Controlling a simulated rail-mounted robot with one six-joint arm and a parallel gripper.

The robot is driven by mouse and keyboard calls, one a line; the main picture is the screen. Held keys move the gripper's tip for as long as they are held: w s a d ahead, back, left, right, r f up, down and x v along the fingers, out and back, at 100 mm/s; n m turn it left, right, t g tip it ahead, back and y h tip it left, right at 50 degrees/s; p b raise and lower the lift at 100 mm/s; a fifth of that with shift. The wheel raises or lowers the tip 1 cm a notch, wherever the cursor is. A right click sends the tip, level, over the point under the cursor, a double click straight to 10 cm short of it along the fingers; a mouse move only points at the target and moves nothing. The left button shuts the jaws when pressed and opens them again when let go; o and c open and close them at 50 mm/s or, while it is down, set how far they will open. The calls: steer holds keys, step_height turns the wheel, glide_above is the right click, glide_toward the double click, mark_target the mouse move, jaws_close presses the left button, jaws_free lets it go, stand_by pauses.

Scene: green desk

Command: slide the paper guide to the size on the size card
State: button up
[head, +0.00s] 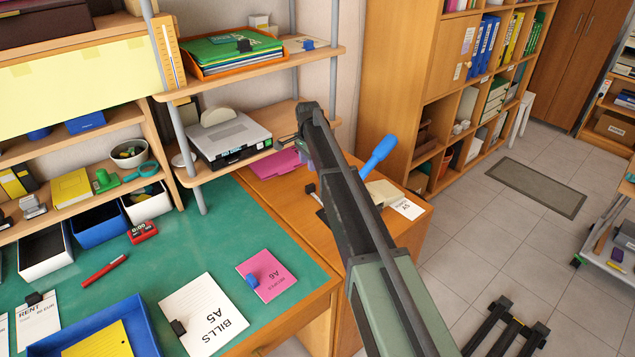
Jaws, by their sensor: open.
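A card (408,208) with dark lettering, too small to read surely, lies on the wooden cabinet top; it may be the size card. Beside it is a beige block (385,191). A blue lever handle (378,154) rises behind my arm, and a small dark piece with a pale end (311,191) shows left of the arm. These may belong to one punch-like device. My arm crosses in front and hides most of it, so I cannot make out the paper guide or its setting.
A pink folder (275,163) lies on the cabinet near a grey printer-like machine (228,138). On the green desk (190,245) lie a BILLS A5 pad (203,318), a pink A6 pad (268,275), a red pen (104,269) and a blue tray (139,318). Shelves stand behind.

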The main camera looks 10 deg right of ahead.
mark_target(310, 185)
step_height(310, 185, down, 11)
steer(key=b, duration=1.1)
steer(key=shift+d+f, duration=0.1)
steer(key=shift+c, duration=0.2)
jaws_close()
